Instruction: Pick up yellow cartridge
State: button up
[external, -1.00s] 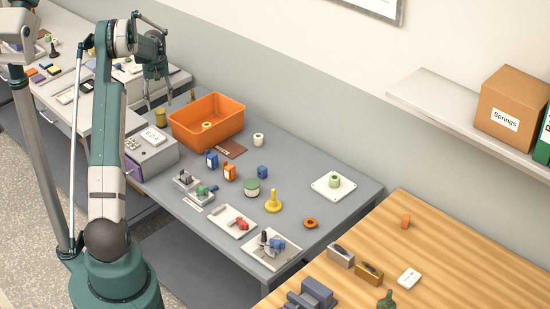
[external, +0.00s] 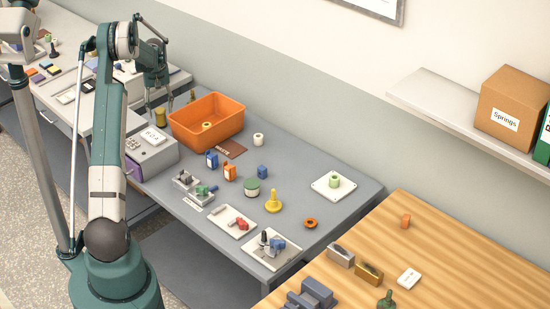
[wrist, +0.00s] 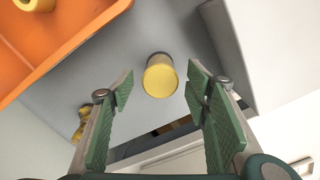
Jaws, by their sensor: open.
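The yellow cartridge (external: 160,118) looks like a short upright cylinder on the grey bench, left of the orange bin. In the wrist view its yellow round end (wrist: 161,80) faces the camera, with a darker band at its far end. My gripper (wrist: 160,73) is open, with one green-padded finger on each side of the cartridge in the picture and visible gaps to both. In the external view my gripper (external: 158,88) is above the cartridge. The exact height between them cannot be told.
The orange bin (external: 226,132) stands close on the right and holds a yellow ring-like part (external: 207,125). A grey control box (external: 152,155) stands in front of the cartridge. A brass-coloured piece (wrist: 84,114) lies near the left finger. Several small parts occupy the bench farther right.

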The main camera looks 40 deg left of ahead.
aim_at(160, 116)
jog(key=shift+f, duration=1.95)
jog(key=c, duration=1)
